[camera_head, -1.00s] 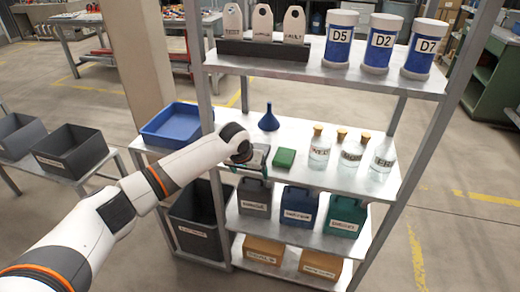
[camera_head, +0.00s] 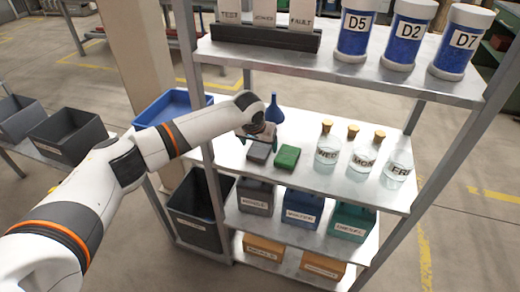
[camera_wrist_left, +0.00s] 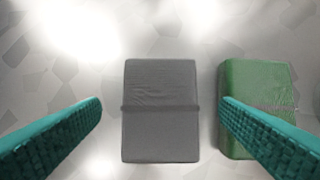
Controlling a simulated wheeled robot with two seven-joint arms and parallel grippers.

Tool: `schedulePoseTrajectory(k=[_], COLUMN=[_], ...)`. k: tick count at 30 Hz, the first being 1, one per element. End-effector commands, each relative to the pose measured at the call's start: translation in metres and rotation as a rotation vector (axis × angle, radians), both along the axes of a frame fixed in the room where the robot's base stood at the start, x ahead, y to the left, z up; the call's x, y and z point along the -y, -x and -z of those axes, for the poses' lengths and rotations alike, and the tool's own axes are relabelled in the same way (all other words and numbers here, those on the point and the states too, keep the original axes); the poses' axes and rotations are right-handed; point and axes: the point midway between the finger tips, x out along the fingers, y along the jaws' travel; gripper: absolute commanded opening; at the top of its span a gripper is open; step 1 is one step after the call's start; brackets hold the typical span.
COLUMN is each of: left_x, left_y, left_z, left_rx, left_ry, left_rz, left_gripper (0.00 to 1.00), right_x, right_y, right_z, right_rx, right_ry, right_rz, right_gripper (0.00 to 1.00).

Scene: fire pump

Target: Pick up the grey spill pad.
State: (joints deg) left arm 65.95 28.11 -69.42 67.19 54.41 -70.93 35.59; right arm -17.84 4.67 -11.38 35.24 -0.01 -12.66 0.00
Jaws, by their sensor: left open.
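The grey spill pad (camera_head: 259,152) lies on the middle shelf, left of a green pad (camera_head: 287,157). In the left wrist view the grey pad (camera_wrist_left: 160,110) sits between the two teal fingers, with a gap on each side. My left gripper (camera_head: 257,137) is just above and behind the grey pad in the head view. It is open and empty in the left wrist view (camera_wrist_left: 160,125). Its right finger overlaps the green pad (camera_wrist_left: 255,105) in that picture; whether they touch I cannot tell. My right gripper is not in view.
A blue funnel (camera_head: 275,108) stands behind the gripper. Several corked bottles (camera_head: 362,152) stand to the right on the same shelf (camera_head: 330,190). The upper shelf (camera_head: 340,75) with blue-and-white canisters (camera_head: 405,35) is above. A blue tray (camera_head: 172,107) is at left.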

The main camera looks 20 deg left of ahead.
Motion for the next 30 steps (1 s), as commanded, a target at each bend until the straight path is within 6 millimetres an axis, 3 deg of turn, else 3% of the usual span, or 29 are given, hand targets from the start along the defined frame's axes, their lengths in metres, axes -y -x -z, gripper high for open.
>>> schedulePoseTrajectory(k=[6, 26, 30], left_x=[0.001, 0.001, 0.000], left_y=[-0.007, -0.007, -0.007], left_z=[0.017, 0.019, 0.020], left_rx=[0.000, 0.001, 0.001], left_ry=[0.000, 0.001, 0.001], left_rz=[-0.001, 0.000, 0.000], left_gripper=[0.85, 0.85, 0.65], right_x=[-0.001, -0.003, -0.004], right_y=[-0.010, -0.014, -0.012], right_z=[0.001, -0.005, -0.004], right_rx=[0.013, 0.021, 0.018], right_ry=[-0.002, -0.004, -0.005], right_rz=[-0.002, -0.002, -0.001], right_gripper=[0.36, 0.36, 0.36])
